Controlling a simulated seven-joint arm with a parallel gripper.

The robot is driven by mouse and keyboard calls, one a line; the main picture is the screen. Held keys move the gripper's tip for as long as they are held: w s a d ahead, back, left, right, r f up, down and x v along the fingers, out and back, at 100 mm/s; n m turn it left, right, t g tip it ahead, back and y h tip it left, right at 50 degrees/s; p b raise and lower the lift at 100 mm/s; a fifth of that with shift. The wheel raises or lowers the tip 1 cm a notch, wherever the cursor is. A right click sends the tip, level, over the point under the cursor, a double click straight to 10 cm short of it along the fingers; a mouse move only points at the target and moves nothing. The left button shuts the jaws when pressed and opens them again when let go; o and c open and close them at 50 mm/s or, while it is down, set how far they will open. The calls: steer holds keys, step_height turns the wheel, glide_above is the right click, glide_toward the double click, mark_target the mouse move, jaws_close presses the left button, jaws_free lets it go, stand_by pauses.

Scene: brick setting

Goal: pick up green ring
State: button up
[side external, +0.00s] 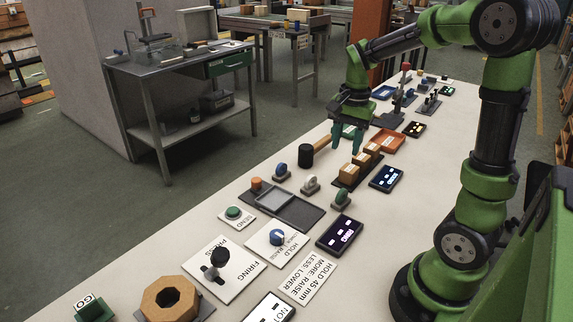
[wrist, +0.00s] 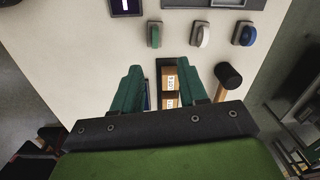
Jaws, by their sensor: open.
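The green ring (side external: 341,198) stands upright on a dark base on the pale bench in the side view. It also shows near the top of the wrist view (wrist: 154,34), beyond my fingertips. A white ring (side external: 310,184) and a blue ring (side external: 281,171) stand in a row with it. My gripper (side external: 347,150) is open and empty, with teal fingers pointing down, farther along the bench than the green ring and apart from it. In the wrist view its fingers (wrist: 158,70) are spread, with cardboard boxes (wrist: 169,82) seen below between them.
A black-headed mallet (side external: 306,155) lies near my gripper. Small boxes on a dark tray (side external: 340,184) and a lit display (side external: 386,178) are close to the green ring. A grey tray (side external: 300,214) lies on its other side. An orange tray (side external: 390,138) is behind.

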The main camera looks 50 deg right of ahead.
steer(key=d+m, duration=0.2)
steer(key=m, duration=0.1)
glide_toward(343, 190)
steer(key=shift+g, duration=0.3)
steer(key=f, duration=0.5)
steer(key=shift+w+d+f, duration=0.2)
steer(key=shift+w, duration=0.05)
steer(key=shift+a+f, duration=0.15)
steer(key=shift+f, duration=1.15)
steer(key=shift+a+f, duration=0.1)
steer(key=shift+f, duration=1.25)
jaws_close()
